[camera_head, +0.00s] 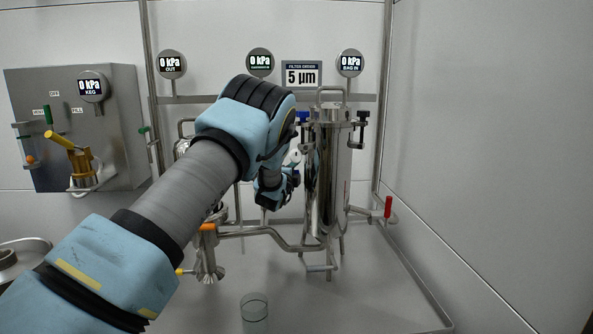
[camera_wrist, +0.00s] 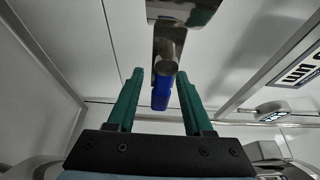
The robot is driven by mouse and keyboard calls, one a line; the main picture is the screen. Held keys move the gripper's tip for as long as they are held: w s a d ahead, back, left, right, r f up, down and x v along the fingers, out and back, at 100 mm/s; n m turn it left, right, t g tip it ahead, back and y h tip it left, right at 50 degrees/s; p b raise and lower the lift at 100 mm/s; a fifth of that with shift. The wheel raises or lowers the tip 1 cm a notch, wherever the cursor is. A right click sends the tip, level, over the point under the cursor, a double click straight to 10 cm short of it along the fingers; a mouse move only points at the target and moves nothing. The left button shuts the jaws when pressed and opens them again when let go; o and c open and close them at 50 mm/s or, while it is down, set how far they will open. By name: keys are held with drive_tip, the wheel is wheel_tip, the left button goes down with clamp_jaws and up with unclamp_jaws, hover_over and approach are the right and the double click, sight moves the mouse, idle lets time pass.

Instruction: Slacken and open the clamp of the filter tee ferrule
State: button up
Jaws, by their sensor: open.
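In the wrist view my gripper (camera_wrist: 160,73) is open, with one green finger on each side of a metal bolt end (camera_wrist: 166,58) and a blue grip piece (camera_wrist: 160,95). The blue piece sits between the fingers with a visible gap on each side. In the head view my gripper is low behind my forearm, left of the steel filter housing (camera_head: 328,170), and its fingertips cannot be made out. A blue knob (camera_head: 302,117) shows at the housing's upper left. I cannot tell which part is the filter tee ferrule clamp; my arm hides much of that area.
A black-handled clamp (camera_head: 362,118) is at the housing's upper right. A red-handled valve (camera_head: 388,207) and an orange-handled valve (camera_head: 207,228) stand near pipes. A glass beaker (camera_head: 254,308) is at the front. The tray floor (camera_head: 350,300) at front right is clear.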

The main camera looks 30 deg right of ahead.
drive_tip(key=shift+w+d, duration=0.2)
clamp_jaws()
idle(0.4)
